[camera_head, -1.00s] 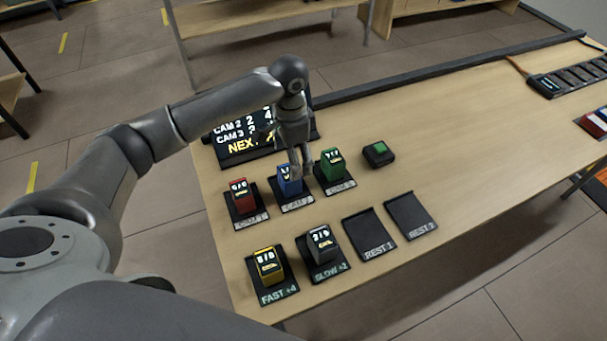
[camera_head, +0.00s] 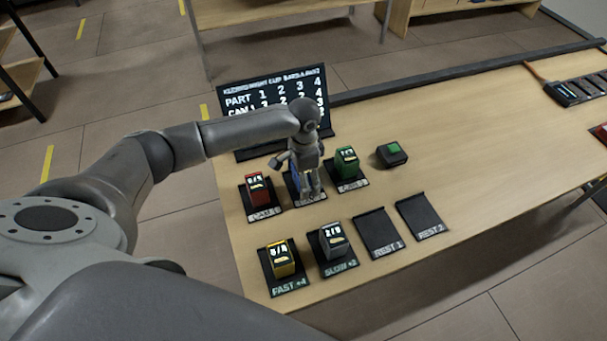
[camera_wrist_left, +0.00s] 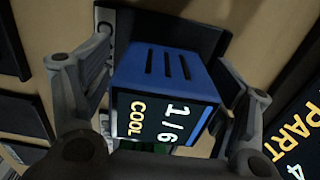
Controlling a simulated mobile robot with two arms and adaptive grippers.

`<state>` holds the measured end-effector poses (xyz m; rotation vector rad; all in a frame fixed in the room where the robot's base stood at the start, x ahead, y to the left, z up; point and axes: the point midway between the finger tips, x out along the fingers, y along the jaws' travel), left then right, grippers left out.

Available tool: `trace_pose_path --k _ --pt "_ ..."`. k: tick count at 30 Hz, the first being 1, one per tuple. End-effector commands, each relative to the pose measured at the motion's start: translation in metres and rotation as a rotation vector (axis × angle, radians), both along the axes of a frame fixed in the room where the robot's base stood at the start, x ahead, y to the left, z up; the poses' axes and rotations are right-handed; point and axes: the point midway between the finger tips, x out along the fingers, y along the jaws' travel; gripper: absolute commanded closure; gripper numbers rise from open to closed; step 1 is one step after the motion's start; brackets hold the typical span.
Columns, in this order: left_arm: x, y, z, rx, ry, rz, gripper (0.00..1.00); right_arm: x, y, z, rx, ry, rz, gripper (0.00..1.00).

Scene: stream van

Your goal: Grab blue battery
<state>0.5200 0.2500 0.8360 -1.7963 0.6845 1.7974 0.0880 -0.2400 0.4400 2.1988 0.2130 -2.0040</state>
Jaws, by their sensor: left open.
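In the head view the blue battery (camera_head: 294,180) is mostly hidden behind my left gripper (camera_head: 308,188) and stands on the CAM 2 pad in the back row. My left gripper (camera_wrist_left: 165,110) is open, with one finger on each side of the blue battery. I cannot tell whether either finger touches it. My right gripper is not in view.
A red battery (camera_head: 258,191) stands to the left and a green battery (camera_head: 346,161) to the right. Yellow (camera_head: 281,258) and grey (camera_head: 333,241) batteries stand in front. REST 1 (camera_head: 379,233) and REST 2 (camera_head: 421,216) pads are empty. A schedule screen (camera_head: 240,103) stands behind; a green button (camera_head: 392,153) sits right.

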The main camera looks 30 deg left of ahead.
Motion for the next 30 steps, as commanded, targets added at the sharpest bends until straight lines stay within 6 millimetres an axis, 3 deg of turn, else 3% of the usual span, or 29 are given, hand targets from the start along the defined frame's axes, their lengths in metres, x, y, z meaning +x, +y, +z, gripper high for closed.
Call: trace_pose_path --k 2,14,25,30 --pt "0.000 0.000 0.000 0.000 0.000 0.000 0.26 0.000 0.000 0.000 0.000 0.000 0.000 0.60" --pt "0.000 0.000 0.001 0.000 0.000 0.000 0.78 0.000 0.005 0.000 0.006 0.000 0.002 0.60" --pt "0.001 0.000 0.005 -0.001 -0.003 0.000 0.79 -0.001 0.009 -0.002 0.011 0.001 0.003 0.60" --pt "0.002 0.000 0.023 -0.002 -0.006 -0.001 0.79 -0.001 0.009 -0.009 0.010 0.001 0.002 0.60"
